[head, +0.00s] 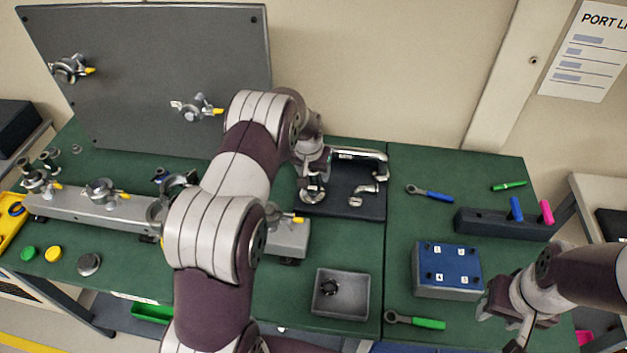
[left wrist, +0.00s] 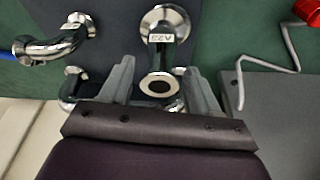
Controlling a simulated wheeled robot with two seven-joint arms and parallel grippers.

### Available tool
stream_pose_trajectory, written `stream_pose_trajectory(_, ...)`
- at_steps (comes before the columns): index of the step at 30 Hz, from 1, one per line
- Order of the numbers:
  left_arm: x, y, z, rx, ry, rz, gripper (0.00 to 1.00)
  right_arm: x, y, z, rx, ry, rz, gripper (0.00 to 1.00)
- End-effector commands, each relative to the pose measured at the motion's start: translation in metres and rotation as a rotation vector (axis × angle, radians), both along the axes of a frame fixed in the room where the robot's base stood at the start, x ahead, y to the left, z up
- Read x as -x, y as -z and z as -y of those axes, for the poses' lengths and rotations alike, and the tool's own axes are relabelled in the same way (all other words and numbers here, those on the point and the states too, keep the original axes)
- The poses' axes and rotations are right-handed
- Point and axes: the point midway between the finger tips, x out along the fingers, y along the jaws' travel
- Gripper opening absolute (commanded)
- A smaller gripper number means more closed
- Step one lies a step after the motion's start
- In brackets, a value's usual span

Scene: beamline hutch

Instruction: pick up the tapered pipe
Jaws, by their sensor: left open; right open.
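The tapered pipe (left wrist: 160,55) is shiny metal, with a wide flange at one end, a smaller ringed flange at the other and a small printed label. It lies on the dark mat (head: 335,206). In the head view its flanged end (head: 312,194) shows just below my left gripper (head: 314,178); the arm hides part of it. In the left wrist view my left gripper (left wrist: 160,82) is open, its two fingers on either side of the pipe's smaller end, with gaps visible. My right gripper (head: 503,325) is open and empty at the lower right, away from the pipe.
A bent pipe (head: 362,154) and a small elbow (head: 366,190) lie on the mat near the tapered pipe. A grey tray (head: 341,308) holds a dark part. A blue-topped block (head: 447,268) stands right.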

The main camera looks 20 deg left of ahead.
Motion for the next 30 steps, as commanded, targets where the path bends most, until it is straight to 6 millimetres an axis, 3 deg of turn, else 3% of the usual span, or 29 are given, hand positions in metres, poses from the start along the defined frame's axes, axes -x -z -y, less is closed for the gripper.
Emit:
stream_pose_trajectory(4, 0.000, 0.000, 0.000, 0.000, 0.000, 0.000, 0.61, 0.000, 0.001, 0.000, 0.000, 0.000, -0.001, 0.43)
stream_pose_trajectory(9, 0.000, 0.000, 0.000, 0.000, 0.000, 0.000, 0.06, 0.000, 0.001, 0.000, 0.000, 0.000, 0.000, 0.43)
stream_pose_trajectory(11, 0.000, 0.000, 0.000, 0.000, -0.001, 0.001, 0.00, 0.000, 0.001, 0.000, 0.000, 0.000, 0.000, 0.43)
stream_pose_trajectory(20, -0.001, -0.005, 0.000, 0.000, -0.001, 0.003, 0.00, 0.000, 0.005, 0.000, 0.000, 0.000, 0.000, 0.43)
stream_pose_trajectory(27, -0.001, -0.040, 0.001, 0.000, -0.001, 0.007, 0.00, 0.000, 0.026, 0.000, 0.000, 0.000, 0.000, 0.43)
stream_pose_trajectory(30, 0.002, -0.052, 0.026, 0.000, 0.004, 0.004, 0.00, 0.000, 0.033, 0.000, 0.000, 0.000, 0.000, 0.43)
